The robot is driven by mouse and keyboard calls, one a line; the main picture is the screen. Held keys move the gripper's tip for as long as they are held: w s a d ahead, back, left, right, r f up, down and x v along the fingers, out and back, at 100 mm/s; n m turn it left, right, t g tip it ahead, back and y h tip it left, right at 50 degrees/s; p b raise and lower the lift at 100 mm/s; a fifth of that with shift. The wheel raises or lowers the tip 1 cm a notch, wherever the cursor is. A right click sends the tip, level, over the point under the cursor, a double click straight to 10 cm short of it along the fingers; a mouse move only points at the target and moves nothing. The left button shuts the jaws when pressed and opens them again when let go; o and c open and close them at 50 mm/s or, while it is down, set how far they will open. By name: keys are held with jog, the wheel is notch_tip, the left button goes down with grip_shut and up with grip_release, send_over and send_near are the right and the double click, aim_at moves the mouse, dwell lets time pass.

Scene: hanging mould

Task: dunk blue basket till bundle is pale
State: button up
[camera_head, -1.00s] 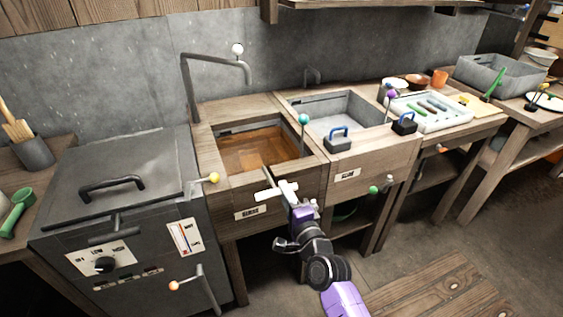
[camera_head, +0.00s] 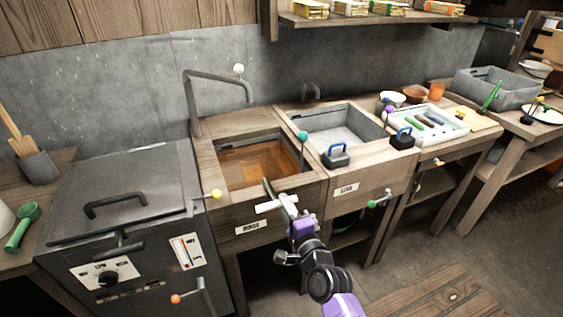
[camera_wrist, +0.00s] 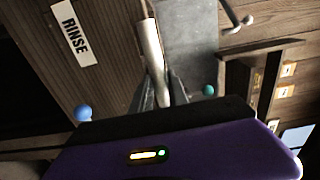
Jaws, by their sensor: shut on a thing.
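My gripper (camera_head: 284,204) is at the front edge of the left basin (camera_head: 222,184), shut on a pale bar (camera_head: 265,207). The bar shows between the fingers in the wrist view (camera_wrist: 152,48). A dark strip beside it points towards the basin, which holds brown-orange liquid (camera_head: 245,166). Two dark blocks with blue handles, one (camera_head: 335,157) and another (camera_head: 402,139), sit by the right basin (camera_head: 345,122). I cannot make out a blue basket or a bundle in the liquid.
A grey lidded machine (camera_head: 125,215) stands left of the basins. A bent pipe (camera_head: 215,78) rises behind the left basin. Balls on stalks, yellow (camera_head: 216,194) and teal (camera_head: 303,135), stand near the gripper. A shelf (camera_head: 375,18) with several wrapped bundles hangs above.

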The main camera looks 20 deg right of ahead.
notch_tip(320, 180, up, 13)
jog(key=p, duration=1)
jog(key=shift+w+p, duration=0.15)
jog(key=shift+p, duration=0.25)
jog(key=shift+f, duration=0.1)
jog(key=o, duration=1)
jog(key=shift+f, duration=0.1)
jog(key=shift+c, duration=0.2)
jog(key=s+p, duration=0.1)
jog(key=s, duration=0.8)
